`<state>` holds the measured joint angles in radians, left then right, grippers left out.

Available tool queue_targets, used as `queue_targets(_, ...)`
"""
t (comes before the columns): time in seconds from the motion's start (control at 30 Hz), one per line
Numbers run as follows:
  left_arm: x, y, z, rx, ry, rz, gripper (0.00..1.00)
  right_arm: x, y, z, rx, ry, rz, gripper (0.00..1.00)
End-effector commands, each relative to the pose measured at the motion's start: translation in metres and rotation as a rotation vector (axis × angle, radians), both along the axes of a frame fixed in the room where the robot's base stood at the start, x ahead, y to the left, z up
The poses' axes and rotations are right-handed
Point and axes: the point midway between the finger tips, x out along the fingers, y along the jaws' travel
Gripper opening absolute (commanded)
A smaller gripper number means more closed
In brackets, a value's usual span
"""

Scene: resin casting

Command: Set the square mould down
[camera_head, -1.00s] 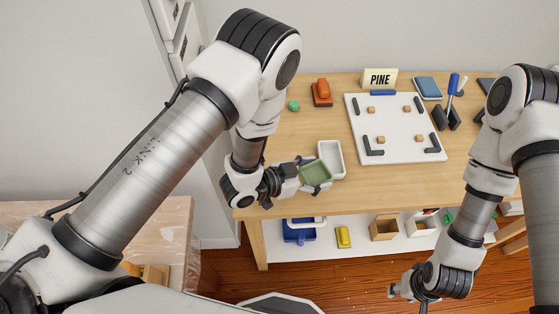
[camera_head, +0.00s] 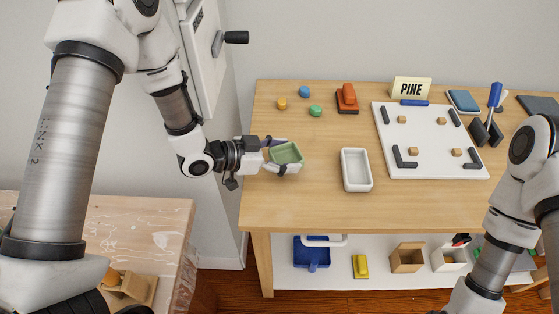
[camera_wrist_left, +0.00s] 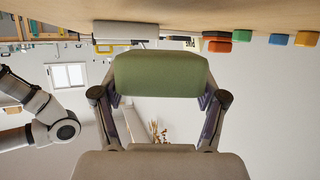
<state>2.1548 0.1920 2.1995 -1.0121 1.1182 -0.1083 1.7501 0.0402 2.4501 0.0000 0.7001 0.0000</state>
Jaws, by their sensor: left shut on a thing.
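The green square mould (camera_head: 287,153) is an open, shallow dish with a hollow top. My left gripper (camera_head: 280,158) is shut on it at the left part of the wooden table (camera_head: 310,190). In the left wrist view the mould (camera_wrist_left: 160,72) sits between the two fingers (camera_wrist_left: 160,98), with a gap between it and the tabletop. It looks roughly level in the head view. My right arm comes in at the lower right of the head view, and its gripper is out of the frame.
A white tray (camera_head: 345,180) stands right of the mould. A white board (camera_head: 430,165) fills the right. Bare wood lies in front of the mould.

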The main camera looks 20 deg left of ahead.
Motion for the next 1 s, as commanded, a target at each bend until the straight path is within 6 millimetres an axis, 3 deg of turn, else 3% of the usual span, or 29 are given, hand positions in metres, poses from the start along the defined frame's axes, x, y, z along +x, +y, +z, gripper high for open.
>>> queue_targets(0.13, 0.006, 0.016, 0.0, -0.001, -0.002, 0.004, 0.37, 0.0, 0.0, 0.005, 0.0, 0.0, 0.0, 0.4)
queue_targets(0.2, 0.005, 0.015, -0.022, 0.001, 0.001, 0.0, 0.37, 0.001, 0.0, -0.015, 0.0, -0.001, 0.0, 0.4)
queue_targets(0.3, 0.005, 0.015, -0.04, 0.001, 0.001, 0.0, 0.37, -0.001, 0.0, -0.032, 0.0, 0.001, 0.0, 0.4)
queue_targets(0.67, 0.005, 0.015, -0.041, 0.001, 0.001, 0.0, 0.37, 0.0, 0.0, -0.03, 0.0, 0.0, 0.0, 0.4)
queue_targets(0.7, 0.005, 0.015, -0.041, 0.001, 0.001, 0.0, 0.76, 0.0, 0.0, -0.03, 0.0, 0.0, 0.0, 0.4)
queue_targets(0.77, 0.005, 0.015, -0.04, 0.001, 0.0, 0.001, 0.97, 0.0, 0.0, -0.03, 0.0, 0.0, 0.0, 0.4)
queue_targets(1.0, 0.005, 0.015, -0.04, 0.001, 0.0, 0.001, 0.97, 0.0, 0.0, -0.03, 0.0, 0.0, 0.0, 0.4)
